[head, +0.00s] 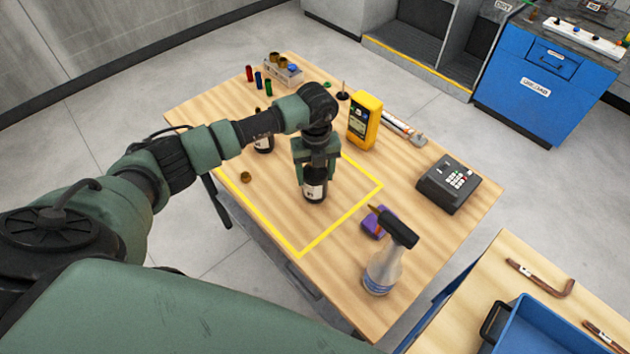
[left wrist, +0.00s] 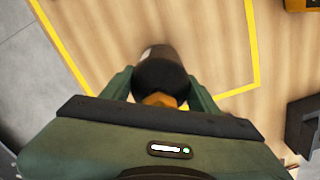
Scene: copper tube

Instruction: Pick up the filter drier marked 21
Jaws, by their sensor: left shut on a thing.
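A black filter drier (head: 314,192) with a pale label stands upright inside the yellow outline on the wooden table, or just above it; I cannot tell which. The mark on its label is too small to read surely. My left gripper (head: 315,175) comes down over it from above and is shut on its upper part. In the left wrist view the black body of the filter drier (left wrist: 162,75), with a brassy end, sits between the two green fingers. A second dark filter drier (head: 263,144) stands further back, partly behind my left arm. My right gripper is not in view.
A blue bin (head: 535,325) is on another table at lower right.

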